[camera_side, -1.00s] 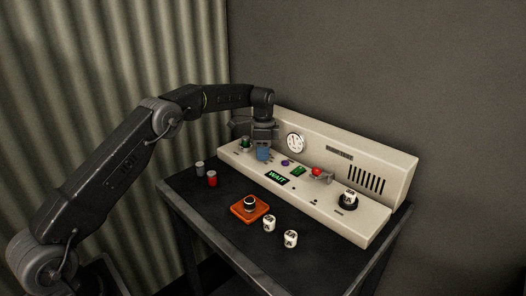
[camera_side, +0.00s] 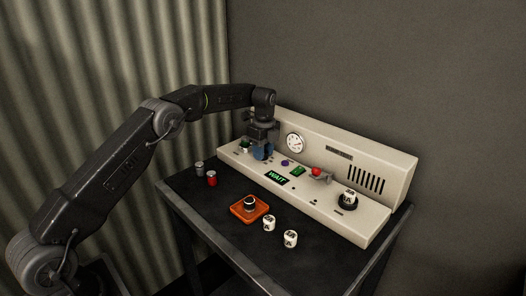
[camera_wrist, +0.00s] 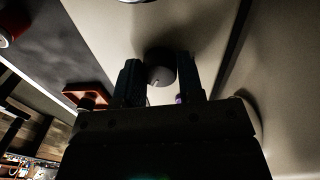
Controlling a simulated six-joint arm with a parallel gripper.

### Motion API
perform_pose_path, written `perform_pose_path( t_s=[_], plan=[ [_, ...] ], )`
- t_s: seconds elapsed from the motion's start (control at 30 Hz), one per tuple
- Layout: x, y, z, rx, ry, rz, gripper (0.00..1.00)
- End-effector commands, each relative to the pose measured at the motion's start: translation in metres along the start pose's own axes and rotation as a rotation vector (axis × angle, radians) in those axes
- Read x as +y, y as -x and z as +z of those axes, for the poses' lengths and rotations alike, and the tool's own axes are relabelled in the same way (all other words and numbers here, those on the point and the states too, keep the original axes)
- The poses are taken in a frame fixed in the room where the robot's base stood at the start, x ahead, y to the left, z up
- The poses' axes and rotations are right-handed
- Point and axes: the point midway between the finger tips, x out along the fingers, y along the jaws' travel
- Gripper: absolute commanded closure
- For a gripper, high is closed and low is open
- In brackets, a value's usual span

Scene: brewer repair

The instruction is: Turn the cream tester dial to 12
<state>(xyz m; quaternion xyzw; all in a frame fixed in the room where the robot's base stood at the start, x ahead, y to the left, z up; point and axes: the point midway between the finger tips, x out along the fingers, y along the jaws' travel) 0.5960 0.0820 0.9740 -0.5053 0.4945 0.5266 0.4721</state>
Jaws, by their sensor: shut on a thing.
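The cream tester (camera_side: 335,212) stands along the back of the dark table. Its dial (camera_wrist: 158,72), a dark round knob with a small pale mark, shows between my fingers in the wrist view. My gripper (camera_wrist: 158,82) is shut on the dial, one finger on each side. In the side view my gripper (camera_side: 263,152) points down at the tester's left part and hides the dial. A white round gauge (camera_side: 296,142) is on the tester's back panel. A green-lit display (camera_side: 277,177) reads WAIT. I cannot read the dial's number.
A green-topped part (camera_side: 246,144) stands close left of my gripper. A red-tipped lever (camera_side: 317,172) and a white canister (camera_side: 348,196) are to the right. An orange tray (camera_side: 237,214), red cylinder (camera_side: 212,179), grey cylinder (camera_side: 199,168) and two white canisters (camera_side: 290,239) are in front.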

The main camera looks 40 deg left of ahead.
Motion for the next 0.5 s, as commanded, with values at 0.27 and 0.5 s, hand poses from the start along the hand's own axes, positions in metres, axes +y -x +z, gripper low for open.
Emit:
perform_pose_path(
  t_s=[0.27,0.5],
  plan=[
    [-0.0005,0.0011,-0.0019,0.002,-0.02,-0.003,0.89],
    [-0.0004,0.0011,-0.002,0.002,-0.019,-0.003,0.64]
  ],
)
